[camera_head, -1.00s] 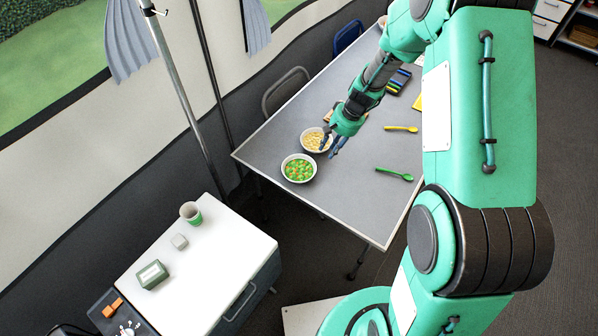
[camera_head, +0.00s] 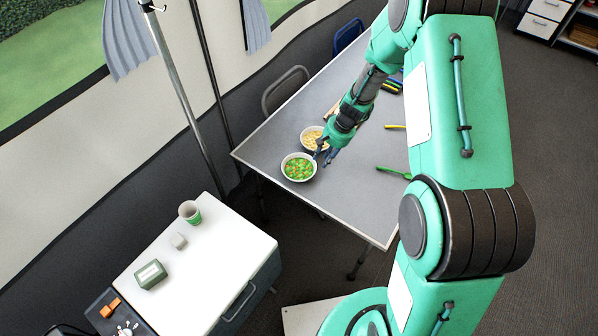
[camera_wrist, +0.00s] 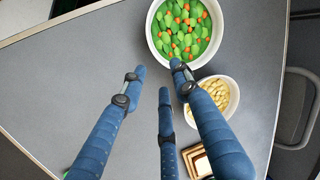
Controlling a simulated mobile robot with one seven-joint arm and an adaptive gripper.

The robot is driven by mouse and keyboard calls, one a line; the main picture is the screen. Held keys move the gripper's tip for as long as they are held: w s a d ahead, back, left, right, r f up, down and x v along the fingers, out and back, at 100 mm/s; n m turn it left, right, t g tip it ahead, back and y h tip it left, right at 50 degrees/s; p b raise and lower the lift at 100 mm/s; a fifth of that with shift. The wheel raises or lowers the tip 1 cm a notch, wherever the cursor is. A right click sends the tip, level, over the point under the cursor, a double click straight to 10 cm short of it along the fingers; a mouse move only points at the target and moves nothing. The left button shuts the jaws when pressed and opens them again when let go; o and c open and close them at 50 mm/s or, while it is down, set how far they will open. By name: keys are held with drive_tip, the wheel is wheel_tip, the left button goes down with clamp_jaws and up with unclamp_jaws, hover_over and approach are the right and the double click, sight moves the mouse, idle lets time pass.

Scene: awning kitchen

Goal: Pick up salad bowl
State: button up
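The salad bowl (camera_head: 299,168) is a white bowl of green leaves with orange bits, upright near the table's near-left edge. It also shows at the top of the wrist view (camera_wrist: 186,28). My gripper (camera_head: 325,156) is just to the bowl's right in the head view. In the wrist view my gripper (camera_wrist: 158,74) has its blue fingers spread with nothing between them. One fingertip is close to the bowl's rim; I cannot tell whether it touches.
A second white bowl with pale yellow food (camera_wrist: 215,97) stands right beside the salad bowl. A small brown-edged item (camera_wrist: 197,160) lies near it. A green spoon (camera_head: 394,172) and yellow utensil (camera_head: 395,127) lie on the grey table (camera_head: 350,205). A chair (camera_head: 284,88) stands behind.

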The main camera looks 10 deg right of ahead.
drive_tip(key=shift+a+f, duration=0.2)
drive_tip(key=shift+f, duration=0.45)
drive_tip(key=shift+f, duration=0.1)
drive_tip(key=shift+b+x, duration=0.7)
drive_tip(key=shift+x, duration=1.8)
drive_tip(key=shift+w, duration=0.1)
clamp_jaws()
